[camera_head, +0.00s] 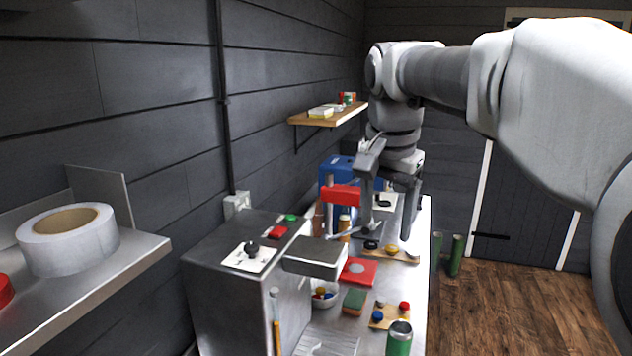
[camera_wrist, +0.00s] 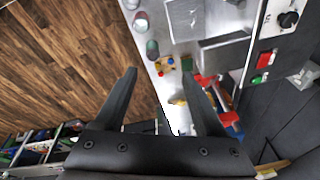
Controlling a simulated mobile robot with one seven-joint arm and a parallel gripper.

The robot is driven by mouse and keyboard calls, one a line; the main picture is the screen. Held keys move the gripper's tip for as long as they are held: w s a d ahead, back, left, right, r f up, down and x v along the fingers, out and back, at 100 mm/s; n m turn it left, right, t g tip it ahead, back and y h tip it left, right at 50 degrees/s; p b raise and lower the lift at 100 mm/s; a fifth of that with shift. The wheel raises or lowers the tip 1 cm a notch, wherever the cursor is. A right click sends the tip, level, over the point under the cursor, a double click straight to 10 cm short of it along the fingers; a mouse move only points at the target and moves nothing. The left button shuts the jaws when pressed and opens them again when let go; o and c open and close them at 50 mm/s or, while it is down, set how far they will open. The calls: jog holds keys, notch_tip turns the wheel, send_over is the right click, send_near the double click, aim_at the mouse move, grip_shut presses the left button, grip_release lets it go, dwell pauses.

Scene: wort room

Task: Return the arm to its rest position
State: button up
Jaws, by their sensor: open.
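My gripper (camera_head: 388,215) hangs from my arm over the far part of the workbench (camera_head: 345,335), fingers pointing down. Its fingers are spread apart and nothing is held. In the wrist view the open gripper (camera_wrist: 159,73) has black fingers on either side of the picture's middle. Beyond and between the tips show the bench edge and a small wooden board with coloured knobs (camera_wrist: 164,65). My arm reaches in from the right of the head view, bent at the elbow. I cannot tell the exact height of the fingertips above the bench.
A blue machine with a red part (camera_head: 341,194) stands close left of my gripper. A grey metal box (camera_head: 215,290) is nearer. A wooden wall shelf (camera_head: 326,117) is behind. Green cylinders (camera_head: 456,255) stand on the floor. Open floor (camera_head: 530,310) lies right of the bench.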

jog(key=s+d+f+n+t+b, duration=0.1)
jog(key=s+f+n, duration=0.3)
jog(key=s+f, duration=0.3)
jog(key=s+d+f+n+t+b, duration=0.1)
jog(key=s+f+n, duration=0.3)
jog(key=s, duration=0.9)
notch_tip(320, 180, down, 3)
jog(key=shift+d+t+y, duration=0.3)
jog(key=shift+d+t, duration=0.2)
